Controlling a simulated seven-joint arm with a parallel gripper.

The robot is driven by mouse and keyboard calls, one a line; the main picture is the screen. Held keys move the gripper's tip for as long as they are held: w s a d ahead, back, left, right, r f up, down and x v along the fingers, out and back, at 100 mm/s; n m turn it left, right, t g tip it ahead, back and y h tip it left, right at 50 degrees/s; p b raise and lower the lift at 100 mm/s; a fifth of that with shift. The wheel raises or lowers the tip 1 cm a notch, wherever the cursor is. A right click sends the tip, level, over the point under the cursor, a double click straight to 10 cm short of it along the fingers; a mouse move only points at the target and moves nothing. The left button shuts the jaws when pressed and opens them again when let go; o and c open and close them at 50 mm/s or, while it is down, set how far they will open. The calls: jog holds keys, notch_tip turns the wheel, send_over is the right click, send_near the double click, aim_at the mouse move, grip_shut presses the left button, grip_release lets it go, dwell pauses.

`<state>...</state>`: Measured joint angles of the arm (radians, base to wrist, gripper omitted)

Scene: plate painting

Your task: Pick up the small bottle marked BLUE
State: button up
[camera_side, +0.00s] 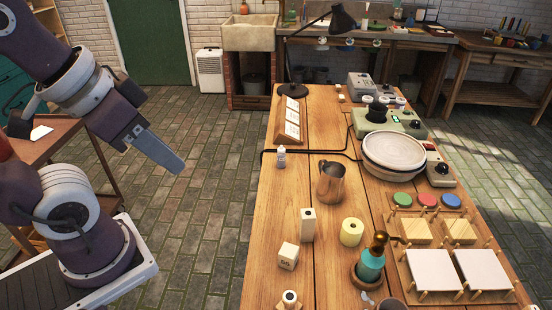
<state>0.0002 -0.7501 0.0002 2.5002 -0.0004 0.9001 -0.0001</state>
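A small whitish bottle (281,157) with a narrow tip stands upright near the left edge of the wooden table, left of the copper pitcher. Its marking is too small to read, so I cannot tell whether it says BLUE. My gripper (172,162) hangs over the floor, left of the table and clear of it. I see it nearly side-on as one flat grey finger shape, so its opening is hidden. It is well apart from the bottle, and no held object shows.
The copper pitcher (331,184) stands close right of the bottle. A dark cable (318,151) runs beside it, and a framed strip (292,122) stands behind. A round turntable (394,158), a teal bottle (371,264) and pale blocks (307,225) occupy other parts of the table (265,225).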

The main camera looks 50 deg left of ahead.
dwell(0.4)
jog(key=o, duration=0.6)
jog(key=n+t+y, duration=0.3)
jog(key=t+y, duration=0.1)
jog(key=t, duration=0.1)
send_over(279, 158)
jog(key=s+d, duration=0.3)
jog(key=d, duration=0.1)
notch_tip(279, 158, down, 20)
jog(key=f, duration=0.1)
jog(key=a+f, duration=0.1)
jog(key=f, duration=0.3)
jog(key=s+a+f+t, duration=0.1)
jog(key=f, duration=0.3)
jog(key=a+f+t, duration=0.1)
jog(key=f, duration=0.3)
jog(key=shift+s+f+n, duration=0.15)
jog(key=shift+s+n, duration=0.15)
jog(key=x, duration=0.7)
jog(key=shift+w+d, duration=0.1)
jog(key=shift+d, duration=0.05)
